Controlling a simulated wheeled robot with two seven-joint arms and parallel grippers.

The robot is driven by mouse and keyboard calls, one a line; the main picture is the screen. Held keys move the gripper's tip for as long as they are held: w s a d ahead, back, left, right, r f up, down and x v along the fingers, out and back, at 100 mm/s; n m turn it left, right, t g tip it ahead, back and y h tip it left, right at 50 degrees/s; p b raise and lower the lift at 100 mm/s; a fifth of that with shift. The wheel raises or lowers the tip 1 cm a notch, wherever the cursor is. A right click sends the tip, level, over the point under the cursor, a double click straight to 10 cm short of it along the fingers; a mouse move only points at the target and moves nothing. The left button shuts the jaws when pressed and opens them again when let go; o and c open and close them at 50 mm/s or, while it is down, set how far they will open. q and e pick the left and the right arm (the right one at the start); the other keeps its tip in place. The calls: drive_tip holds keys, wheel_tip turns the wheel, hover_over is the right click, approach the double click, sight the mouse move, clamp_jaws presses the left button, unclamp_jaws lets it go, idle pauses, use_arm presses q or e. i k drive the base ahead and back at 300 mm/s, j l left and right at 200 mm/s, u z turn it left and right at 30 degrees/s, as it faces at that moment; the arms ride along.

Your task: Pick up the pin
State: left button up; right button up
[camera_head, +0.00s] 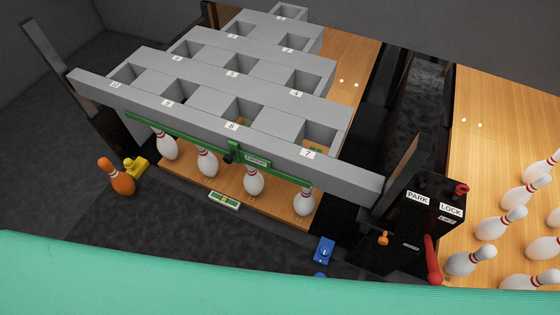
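Several pins are in view, and I cannot tell which one the task means. An orange pin (119,179) with a red band is on the dark floor at the left, tilted in the picture; I cannot tell whether it leans or stands. White pins with red bands stand in a row on the wooden lane under the grey rack, among them the leftmost white pin (167,147) and the rightmost white pin (304,203). Neither gripper is in view.
The grey numbered rack (215,118) with a green bar (200,148) overhangs the lane. A yellow object (136,167) is beside the orange pin. A black PARK/LOCK box (425,205) with a red lever (432,260) stands right. A teal surface (250,285) fills the bottom.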

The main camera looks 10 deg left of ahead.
sight(253, 181)
drive_tip(key=u, duration=0.5)
drive_tip(key=j, duration=0.4)
drive_tip(key=i+j, duration=0.15)
drive_tip(key=j, duration=0.2)
drive_tip(key=i+j, duration=0.15)
drive_tip(key=j, duration=0.15)
drive_tip(key=i+j, duration=0.15)
drive_tip(key=j, duration=0.2)
drive_tip(key=i+j, duration=0.1)
drive_tip(key=j, duration=0.25)
drive_tip(key=i+j, duration=0.55)
drive_tip(key=j, duration=0.25)
drive_tip(key=i+j, duration=0.3)
drive_tip(key=j, duration=0.15)
